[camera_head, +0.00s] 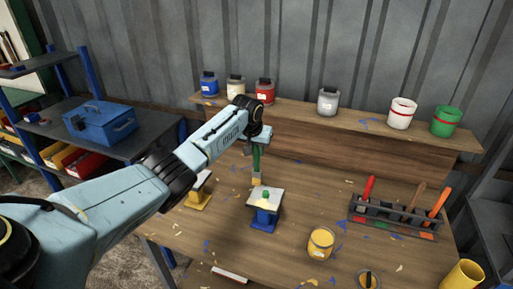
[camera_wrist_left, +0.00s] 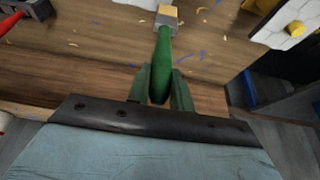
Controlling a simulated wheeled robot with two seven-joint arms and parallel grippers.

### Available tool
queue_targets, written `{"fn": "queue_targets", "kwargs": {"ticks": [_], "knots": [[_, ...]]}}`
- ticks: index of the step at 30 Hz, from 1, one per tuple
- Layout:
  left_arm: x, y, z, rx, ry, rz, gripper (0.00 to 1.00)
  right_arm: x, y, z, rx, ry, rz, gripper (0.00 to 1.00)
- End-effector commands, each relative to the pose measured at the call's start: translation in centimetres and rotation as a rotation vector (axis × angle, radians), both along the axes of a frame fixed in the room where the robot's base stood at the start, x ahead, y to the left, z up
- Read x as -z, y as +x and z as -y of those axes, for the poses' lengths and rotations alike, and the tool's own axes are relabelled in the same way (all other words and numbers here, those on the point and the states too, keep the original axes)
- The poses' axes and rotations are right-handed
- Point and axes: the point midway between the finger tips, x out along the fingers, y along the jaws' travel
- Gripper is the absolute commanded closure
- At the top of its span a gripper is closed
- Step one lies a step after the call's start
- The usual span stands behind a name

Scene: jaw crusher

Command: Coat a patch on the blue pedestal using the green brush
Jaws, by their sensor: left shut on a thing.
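My left gripper (camera_head: 257,150) is shut on the green brush (camera_head: 256,162), which hangs bristles down. In the left wrist view, the brush (camera_wrist_left: 164,55) sits between the two fingers of the gripper (camera_wrist_left: 162,88), with its pale bristles at the top edge. The blue pedestal (camera_head: 264,218) stands on the table just in front of the brush. It has a white top plate (camera_head: 275,196) with a small green spot and a yellowish mark. The bristle tip is close to the plate's far edge; I cannot tell whether they touch. My right gripper is not in view.
A yellow pedestal (camera_head: 197,200) stands to the left, partly behind my arm. A tool rack (camera_head: 395,222) stands further right. Several paint cans line the back shelf (camera_head: 290,106).

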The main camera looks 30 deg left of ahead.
Motion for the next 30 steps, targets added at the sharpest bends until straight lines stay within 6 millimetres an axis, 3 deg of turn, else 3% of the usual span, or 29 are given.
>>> {"fn": "queue_targets", "kwargs": {"ticks": [10,21,30], "knots": [[0.2,0.1,0.3,0.0,-0.001,0.0,1.0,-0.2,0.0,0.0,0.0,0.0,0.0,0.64],[-0.1,0.7,2.9,0.002,-0.002,-0.001,1.0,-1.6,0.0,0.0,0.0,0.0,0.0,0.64],[0.0,0.9,3.8,0.0,-0.001,0.0,1.0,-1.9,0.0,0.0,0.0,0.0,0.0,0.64]]}}
